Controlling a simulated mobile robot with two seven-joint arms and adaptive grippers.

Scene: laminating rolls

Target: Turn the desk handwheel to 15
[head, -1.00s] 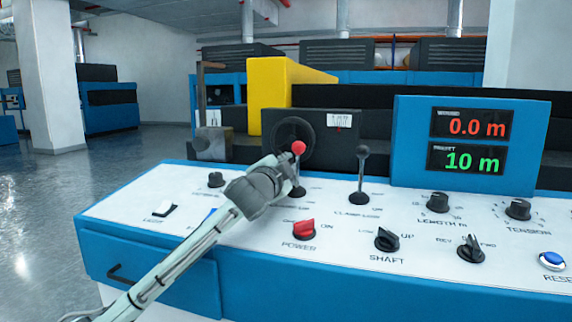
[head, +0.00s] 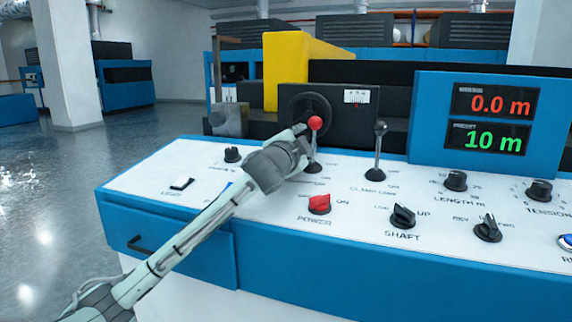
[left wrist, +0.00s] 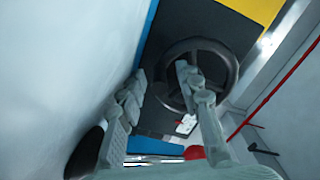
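The dark handwheel (head: 291,113) stands upright on a black box behind the desk panel, partly hidden by a lever's red ball and my left gripper. A white scale plate (head: 356,97) with a small red mark sits right of it, too small to read. My left gripper (head: 304,135) is in front of the wheel, near its lower edge. In the left wrist view, the fingers (left wrist: 160,76) are apart with nothing held. The right finger overlaps the wheel (left wrist: 232,68); the left finger is outside its rim. I cannot tell whether they touch. My right gripper is not in view.
The red-ball lever (head: 315,123) stands close by my left gripper. A black lever (head: 380,140) stands to its right. The panel holds a red power switch (head: 319,204) and several black knobs. The display box (head: 425,115) reads 0.0 m and 10 m. A yellow block (head: 285,60) is behind.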

